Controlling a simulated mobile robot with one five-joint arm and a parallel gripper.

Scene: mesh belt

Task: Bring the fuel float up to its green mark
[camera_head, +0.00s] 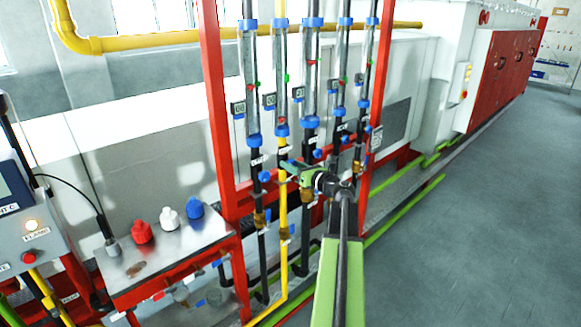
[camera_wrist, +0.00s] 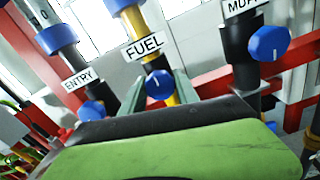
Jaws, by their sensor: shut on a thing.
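The fuel flow tube (camera_head: 280,85) is the second clear tube from the left, above a yellow pipe. Its small red float (camera_head: 281,119) appears near the bottom of the tube, well below the green mark (camera_head: 286,78). The white FUEL label (camera_wrist: 144,46) is in the wrist view. Below it is the blue fuel knob (camera_wrist: 159,84), with a white pointer line roughly upright. My gripper (camera_wrist: 158,90) has one finger on each side of this knob and is shut on it. In the head view my gripper (camera_head: 287,166) reaches the yellow line; the knob is mostly hidden there.
Other tubes stand close on both sides. The ENTRY knob (camera_wrist: 91,110) is left of the fuel knob, and another blue knob (camera_wrist: 268,43) is right. A red frame (camera_head: 217,110) surrounds the tubes. The grey floor (camera_head: 480,200) at right is clear.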

